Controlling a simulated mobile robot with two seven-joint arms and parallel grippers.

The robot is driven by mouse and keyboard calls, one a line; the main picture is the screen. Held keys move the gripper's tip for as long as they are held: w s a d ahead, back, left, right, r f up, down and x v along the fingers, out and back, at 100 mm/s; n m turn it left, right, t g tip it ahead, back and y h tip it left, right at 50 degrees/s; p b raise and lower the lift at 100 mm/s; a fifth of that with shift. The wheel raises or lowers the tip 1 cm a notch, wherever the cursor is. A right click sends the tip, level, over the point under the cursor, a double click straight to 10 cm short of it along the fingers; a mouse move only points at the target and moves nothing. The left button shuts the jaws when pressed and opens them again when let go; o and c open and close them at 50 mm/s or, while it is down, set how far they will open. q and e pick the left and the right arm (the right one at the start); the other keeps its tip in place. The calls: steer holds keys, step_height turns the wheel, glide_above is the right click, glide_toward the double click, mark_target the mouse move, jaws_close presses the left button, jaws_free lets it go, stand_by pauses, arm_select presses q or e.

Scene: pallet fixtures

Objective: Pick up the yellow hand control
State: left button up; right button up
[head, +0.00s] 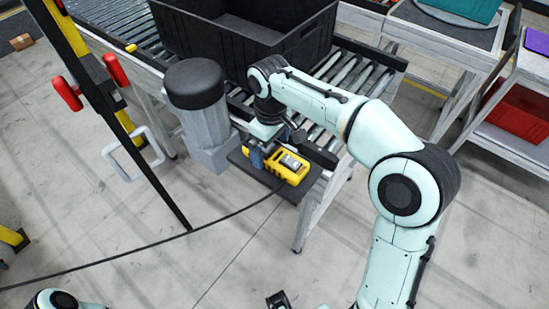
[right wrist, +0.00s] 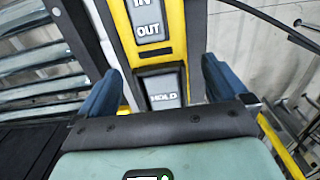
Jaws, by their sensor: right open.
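The yellow hand control (head: 292,170) lies on a dark shelf plate beside the conveyor, its button face up. In the right wrist view the hand control (right wrist: 176,55) shows its IN, OUT and HOLD buttons. My right gripper (head: 262,157) is open at the left end of the hand control. In the right wrist view the blue fingers of the right gripper (right wrist: 163,85) stand on either side of it, with a visible gap on the right. Whether the left finger touches cannot be told. My left gripper is not clearly in view.
A grey motor with a black cap (head: 195,88) stands just left of the shelf plate (head: 312,179). A black crate (head: 235,45) sits on the roller conveyor (head: 345,75) behind. A black cable (head: 150,246) runs across the floor. A yellow post with red handles (head: 66,93) stands left.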

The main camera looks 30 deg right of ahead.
mark_target(271, 149)
steer(key=shift+f, duration=0.8)
arm_select(q)
steer(key=shift+f, duration=0.15)
arm_select(e)
steer(key=shift+r, duration=0.1)
steer(key=c, duration=1.4)
steer(key=shift+r, duration=0.1)
arm_select(q)
steer(key=w+r+p, duration=0.3)
steer(key=r+p, duration=0.3)
steer(key=shift+r+t, duration=0.3)
steer(key=shift+r, duration=0.1)
arm_select(e)
step_height(271, 149, up, 20)
steer(key=shift+f, duration=0.15)
